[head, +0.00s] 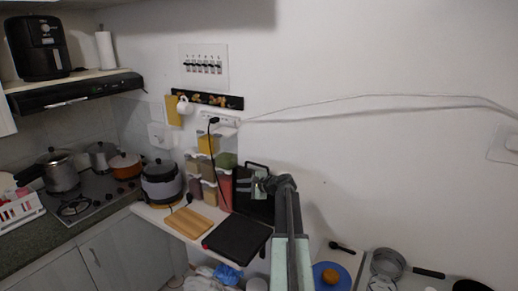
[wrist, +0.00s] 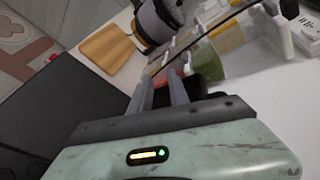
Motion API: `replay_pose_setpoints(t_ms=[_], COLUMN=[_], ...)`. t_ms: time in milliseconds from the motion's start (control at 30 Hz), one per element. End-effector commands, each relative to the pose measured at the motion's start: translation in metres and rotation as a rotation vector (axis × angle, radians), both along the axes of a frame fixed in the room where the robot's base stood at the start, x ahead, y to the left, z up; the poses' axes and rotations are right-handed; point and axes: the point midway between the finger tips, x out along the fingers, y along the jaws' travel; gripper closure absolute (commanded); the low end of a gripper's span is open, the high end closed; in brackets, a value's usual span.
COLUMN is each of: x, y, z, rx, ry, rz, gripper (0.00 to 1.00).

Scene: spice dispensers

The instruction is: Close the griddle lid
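The black griddle stands open on the counter in the head view. Its flat base plate (head: 237,238) lies in front, and its lid (head: 242,186) stands raised against the wall with a handle bar at the top. My gripper (head: 263,186) is at the raised lid, and the arm hides part of the lid. In the wrist view a dark flat panel of the griddle (wrist: 50,125) fills the left; I cannot tell whether it is base or lid. My gripper (wrist: 160,92) shows two grey fingers apart, with a dark part just right of them. Contact is unclear.
A wooden board (head: 188,222) and a rice cooker (head: 161,182) are left of the griddle. Spice dispensers (head: 208,168) stand behind, with a black cable (head: 213,145) hanging by them. A blue plate (head: 331,276) and a pan (head: 388,263) are at lower right.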

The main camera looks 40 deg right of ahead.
Motion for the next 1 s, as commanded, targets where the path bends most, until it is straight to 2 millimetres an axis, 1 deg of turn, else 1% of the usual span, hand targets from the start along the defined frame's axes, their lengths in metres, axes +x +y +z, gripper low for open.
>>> replay_pose_setpoints(t_ms=[33,100,200,233,333,467,567,833,900,1000], x=[-0.013,-0.028,-0.043,-0.045,-0.048,-0.043,-0.032,0.016,0.024,0.029], y=[-0.044,-0.082,-0.112,-0.116,-0.120,-0.119,-0.120,-0.125,-0.125,-0.125], z=[0.029,0.047,0.059,0.061,0.061,0.058,0.055,0.042,0.041,0.041], rx=[0.054,0.117,0.167,0.174,0.183,0.182,0.180,0.179,0.179,0.179], ry=[-0.044,-0.096,-0.140,-0.147,-0.154,-0.153,-0.151,-0.151,-0.151,-0.151], rz=[-0.082,-0.162,-0.225,-0.235,-0.244,-0.241,-0.240,-0.239,-0.239,-0.239], gripper=[0.78,0.78,0.78,0.78,0.78,0.78,0.78,0.78,0.78,0.78])
